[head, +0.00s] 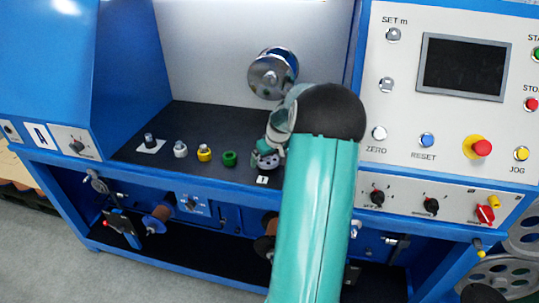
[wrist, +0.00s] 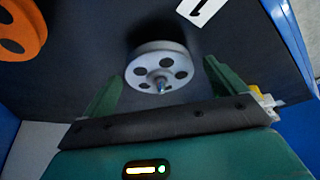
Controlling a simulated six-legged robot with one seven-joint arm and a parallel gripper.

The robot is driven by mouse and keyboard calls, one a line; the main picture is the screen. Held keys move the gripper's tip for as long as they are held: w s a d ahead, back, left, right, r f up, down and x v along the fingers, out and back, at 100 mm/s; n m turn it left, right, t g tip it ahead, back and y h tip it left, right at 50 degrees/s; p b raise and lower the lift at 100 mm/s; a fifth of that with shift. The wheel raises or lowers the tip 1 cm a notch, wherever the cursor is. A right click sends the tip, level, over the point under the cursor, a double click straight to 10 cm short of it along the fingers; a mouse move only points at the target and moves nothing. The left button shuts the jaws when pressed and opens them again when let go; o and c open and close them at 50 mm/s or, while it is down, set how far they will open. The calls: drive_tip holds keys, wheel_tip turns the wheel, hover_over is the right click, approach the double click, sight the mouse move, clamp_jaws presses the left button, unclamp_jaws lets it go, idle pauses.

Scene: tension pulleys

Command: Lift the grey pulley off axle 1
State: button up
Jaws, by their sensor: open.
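The grey pulley (wrist: 143,68), a pale disc with several dark round holes, sits on axle 1, whose metal tip (wrist: 161,86) shows at its centre in the wrist view. The white label "1" (wrist: 202,10) lies beside it on the dark shelf. My gripper (wrist: 162,72) is open, with one green finger on each side of the pulley. A gap shows between each finger and the rim. In the head view the grey pulley (head: 267,161) is partly hidden just below my gripper (head: 272,146).
An orange pulley (wrist: 22,30) is at the upper left of the wrist view. Green (head: 229,158), yellow (head: 204,153) and white (head: 180,149) pieces stand in a row on the shelf. A metal wheel (head: 270,76) is on the back wall. A control panel (head: 450,125) is at right.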

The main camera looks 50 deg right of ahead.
drive_tip(key=c, duration=1.2)
drive_tip(key=shift+r, duration=1.9)
drive_tip(key=shift+r, duration=1)
drive_tip(key=shift+r, duration=0.1)
wheel_tip(320, 180, up, 4)
drive_tip(key=shift+f, duration=0.1)
idle(0.6)
